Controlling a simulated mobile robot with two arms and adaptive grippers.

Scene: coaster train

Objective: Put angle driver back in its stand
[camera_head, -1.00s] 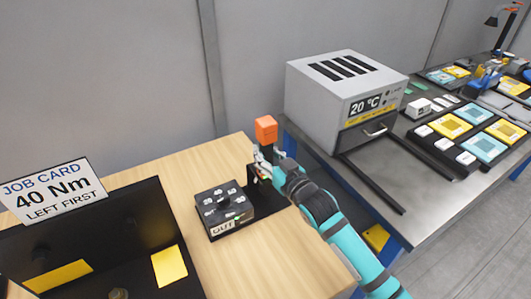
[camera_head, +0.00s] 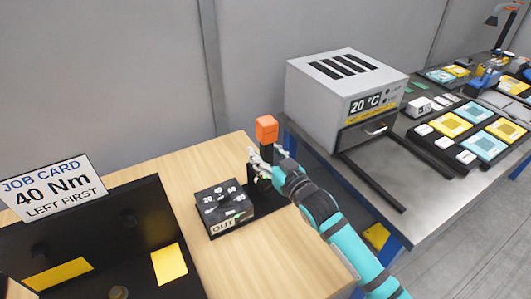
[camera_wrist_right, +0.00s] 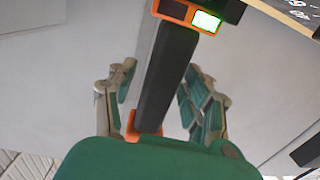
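The angle driver (camera_head: 266,130) has an orange end and a dark body, and stands upright at the black stand (camera_head: 268,213) on the wooden bench. Its lower end is hidden behind my right gripper, so I cannot tell how it seats. My right gripper (camera_head: 256,166) is at the driver's body. In the right wrist view, the driver's dark shaft (camera_wrist_right: 168,75) runs between the spread fingers (camera_wrist_right: 160,95), with gaps visible on both sides. An orange collar and a lit green display show at the shaft's upper end. My left gripper is not in view.
A black dial box marked OUT (camera_head: 224,203) is close left of the driver. A black tray (camera_head: 145,225) with a job card (camera_head: 52,188) reading 40 Nm, LEFT FIRST stands at left. A grey oven (camera_head: 345,95) is on the metal table at right. Bare bench lies in front.

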